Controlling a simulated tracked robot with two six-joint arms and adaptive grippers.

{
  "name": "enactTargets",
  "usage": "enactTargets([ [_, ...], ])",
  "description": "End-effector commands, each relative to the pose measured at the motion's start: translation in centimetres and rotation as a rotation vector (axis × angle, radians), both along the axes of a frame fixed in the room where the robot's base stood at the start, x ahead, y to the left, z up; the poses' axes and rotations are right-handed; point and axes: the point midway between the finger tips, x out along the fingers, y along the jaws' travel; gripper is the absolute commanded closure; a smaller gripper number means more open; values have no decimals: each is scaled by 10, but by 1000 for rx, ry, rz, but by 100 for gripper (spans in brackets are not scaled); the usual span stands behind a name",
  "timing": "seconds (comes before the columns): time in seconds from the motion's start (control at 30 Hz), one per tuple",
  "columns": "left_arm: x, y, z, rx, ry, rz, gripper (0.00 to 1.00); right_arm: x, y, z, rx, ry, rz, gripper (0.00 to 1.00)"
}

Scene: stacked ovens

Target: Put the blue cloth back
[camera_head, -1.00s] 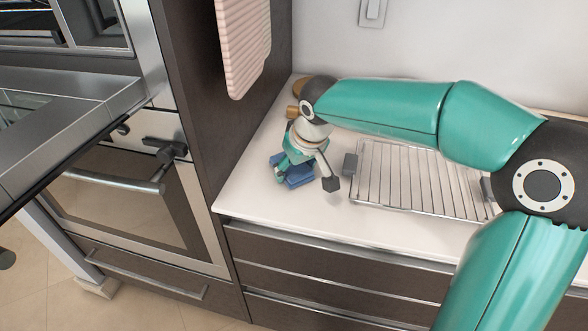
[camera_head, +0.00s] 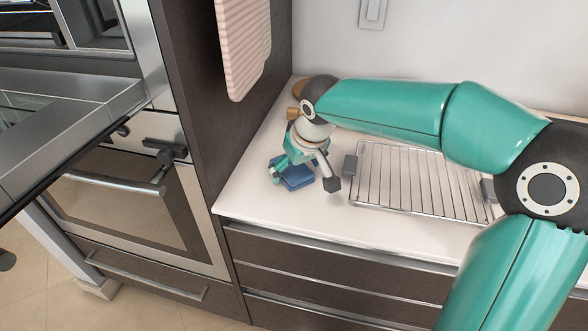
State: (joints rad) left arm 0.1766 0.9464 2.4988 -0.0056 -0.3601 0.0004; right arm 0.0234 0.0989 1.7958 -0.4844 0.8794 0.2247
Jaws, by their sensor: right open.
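The blue cloth (camera_head: 298,180) is a small folded pad lying on the white counter, left of the wire rack. My right gripper (camera_head: 304,177) is over it, pointing down, with its fingers spread open on either side. The gripper partly hides the cloth's back part. I cannot tell whether the fingers touch the cloth. My left gripper is not clearly in view.
A wire rack (camera_head: 415,180) with dark end grips lies on the counter (camera_head: 245,195) to the right. A pink ribbed cloth or mitt (camera_head: 243,45) hangs on the dark cabinet side. Stacked ovens stand left, with an open door (camera_head: 60,130) jutting out.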

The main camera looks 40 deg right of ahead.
Motion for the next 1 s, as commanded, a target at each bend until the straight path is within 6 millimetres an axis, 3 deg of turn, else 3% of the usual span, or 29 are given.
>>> enactTargets([
  [0.5, 0, 0, 12, 0, 0, 0, 60, -35, 6, 89, 0, -4, 1, 8],
  [0.7, 0, 0, 13, 0, 0, 0, 60, -42, 6, 104, 0, -1, 1, 8],
  [1.0, 0, 0, 13, 0, 0, 0, 60, -43, 7, 105, 1, 0, 1, 8],
])
